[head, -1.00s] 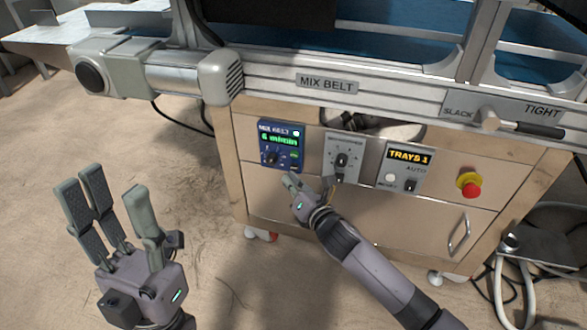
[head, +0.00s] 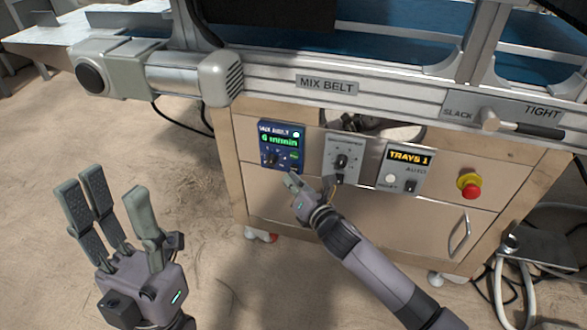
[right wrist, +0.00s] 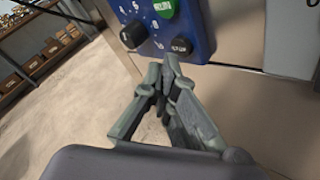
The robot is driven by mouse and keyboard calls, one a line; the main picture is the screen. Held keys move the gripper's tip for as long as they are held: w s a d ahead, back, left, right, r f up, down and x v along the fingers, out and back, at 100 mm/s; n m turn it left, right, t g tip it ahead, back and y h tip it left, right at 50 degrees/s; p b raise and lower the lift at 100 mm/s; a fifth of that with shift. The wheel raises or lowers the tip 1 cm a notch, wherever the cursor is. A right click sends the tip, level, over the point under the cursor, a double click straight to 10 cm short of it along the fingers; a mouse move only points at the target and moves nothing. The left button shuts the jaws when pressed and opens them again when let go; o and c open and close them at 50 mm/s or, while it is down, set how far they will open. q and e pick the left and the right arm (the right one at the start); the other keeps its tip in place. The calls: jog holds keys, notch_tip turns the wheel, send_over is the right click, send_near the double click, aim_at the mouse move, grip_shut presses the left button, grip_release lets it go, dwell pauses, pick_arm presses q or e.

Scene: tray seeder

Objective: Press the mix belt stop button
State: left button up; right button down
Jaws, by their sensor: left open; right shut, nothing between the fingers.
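The blue mix belt panel (head: 268,152) is at the left of the cabinet front, its display reading 6 m/min in green. In the right wrist view the panel (right wrist: 205,22) shows a black knob (right wrist: 133,34), a green button (right wrist: 165,8) and a small black button (right wrist: 181,46) near its lower edge, its lettering hard to read. My right gripper (head: 292,180) is shut and empty, just below the panel. In the right wrist view its fingertips (right wrist: 165,68) are just below the black button; contact is not visible. My left gripper (head: 112,207) is open and empty, left of the cabinet.
A middle panel with a dial (head: 341,160), a TRAYS panel (head: 406,168) and a red emergency button (head: 471,189) sit to the right. Above them run the conveyor rail with its MIX BELT plate (head: 327,85) and a slack/tight lever (head: 525,128). The floor at left is clear.

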jog(key=shift+w, duration=0.15)
dwell(0.4)
jog(key=shift+w+d, duration=0.15)
jog(key=shift+w, duration=0.2)
dwell(0.3)
jog(key=shift+s+p, duration=0.5)
jog(key=shift+s, duration=0.05)
